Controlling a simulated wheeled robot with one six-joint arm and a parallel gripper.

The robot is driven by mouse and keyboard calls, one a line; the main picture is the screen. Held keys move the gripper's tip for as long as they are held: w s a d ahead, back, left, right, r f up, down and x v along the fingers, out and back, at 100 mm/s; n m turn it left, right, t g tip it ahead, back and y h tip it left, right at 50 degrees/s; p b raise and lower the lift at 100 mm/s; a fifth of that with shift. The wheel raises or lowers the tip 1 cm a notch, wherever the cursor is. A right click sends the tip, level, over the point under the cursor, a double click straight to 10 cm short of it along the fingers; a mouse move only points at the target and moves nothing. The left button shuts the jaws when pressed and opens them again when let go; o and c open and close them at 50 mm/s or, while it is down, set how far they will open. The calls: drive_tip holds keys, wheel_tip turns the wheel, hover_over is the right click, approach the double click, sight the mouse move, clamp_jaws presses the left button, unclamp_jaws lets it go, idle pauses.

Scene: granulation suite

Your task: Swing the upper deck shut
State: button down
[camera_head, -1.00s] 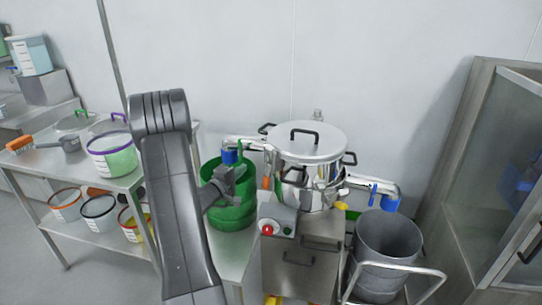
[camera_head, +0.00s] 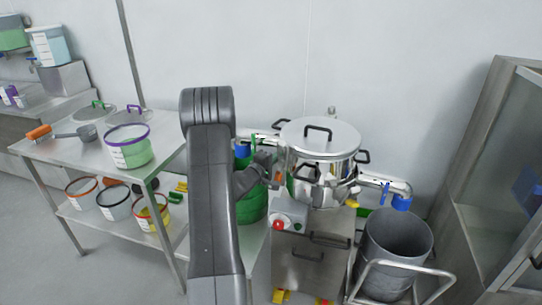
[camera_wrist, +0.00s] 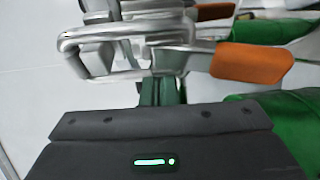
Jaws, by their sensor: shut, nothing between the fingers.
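The steel sifter stands right of my arm in the head view. Its upper deck (camera_head: 318,165) is a round steel drum under a domed lid (camera_head: 320,138) with black handles. The lower steel part (camera_head: 322,192) sits beneath it; I cannot tell how far the deck is swung from it. My gripper (camera_head: 271,171) is shut and empty at the left side of the sifter, partly hidden by my arm. In the wrist view, its dark fingers (camera_wrist: 161,92) point at steel fittings. An orange grip (camera_wrist: 252,64) is just right of them and a bent steel loop (camera_wrist: 95,40) is left. Contact is unclear.
A green drum (camera_head: 252,203) stands below my gripper. A grey bin (camera_head: 393,250) with a tubular frame stands right of the sifter's cabinet (camera_head: 312,262). A steel table (camera_head: 75,150) with tubs is at left, a glazed cabinet (camera_head: 465,200) at right.

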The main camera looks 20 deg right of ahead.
sight(289, 162)
drive_tip(key=shift+s, duration=0.15)
drive_tip(key=s+d, duration=0.1)
drive_tip(key=s, duration=0.1)
drive_tip(key=s+d, duration=0.1)
drive_tip(key=s, duration=0.1)
drive_tip(key=shift+d+b, duration=0.3)
drive_tip(key=shift+d, duration=0.05)
drive_tip(key=shift+f, duration=0.1)
drive_tip(key=shift+s+d+f, duration=0.1)
